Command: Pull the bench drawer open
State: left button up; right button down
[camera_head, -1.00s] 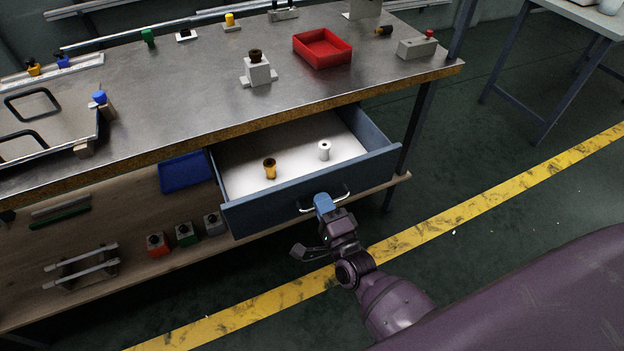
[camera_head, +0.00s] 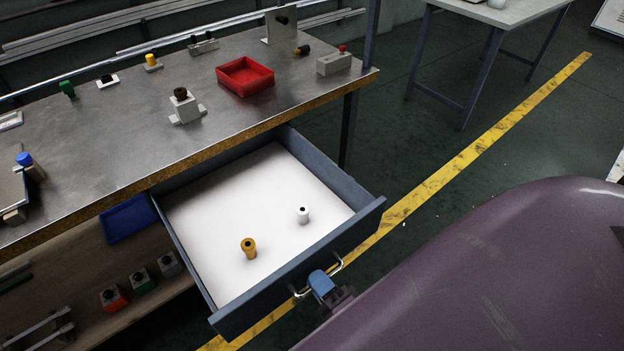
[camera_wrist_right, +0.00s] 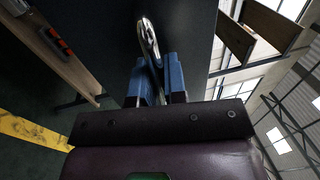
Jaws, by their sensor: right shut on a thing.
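The bench drawer (camera_head: 345,232) is blue-grey with a white floor and stands far out from under the metal bench top (camera_head: 130,132). An orange-brown piece (camera_head: 249,249) and a white piece (camera_head: 303,215) stand upright inside it. My right gripper (camera_head: 321,284) is shut on the drawer's curved metal handle (camera_head: 338,265). In the right wrist view, the blue fingers (camera_wrist_right: 158,80) close around the handle (camera_wrist_right: 148,42) against the dark drawer front. My left gripper is not in view.
A red tray (camera_head: 246,86) and several small fixtures stand on the bench top. A blue tray (camera_head: 128,219) and several small blocks sit on the wooden lower shelf. A yellow floor line (camera_head: 470,150) runs past the drawer. Another table (camera_head: 500,14) stands at the back right.

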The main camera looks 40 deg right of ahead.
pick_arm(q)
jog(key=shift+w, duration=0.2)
pick_arm(e)
jog(key=c, duration=1.2)
grip_release()
jog(key=shift+c, duration=0.2)
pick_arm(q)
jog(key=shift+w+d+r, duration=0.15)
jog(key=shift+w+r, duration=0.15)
pick_arm(e)
jog(key=shift+o, duration=0.3)
jog(key=shift+s, duration=0.1)
pick_arm(q)
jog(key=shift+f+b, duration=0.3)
jog(key=shift+b, duration=0.1)
pick_arm(e)
jog(key=s+f, duration=0.2)
jog(key=s, duration=0.8)
jog(key=shift+s+d, duration=0.2)
jog(key=shift+s, duration=0.05)
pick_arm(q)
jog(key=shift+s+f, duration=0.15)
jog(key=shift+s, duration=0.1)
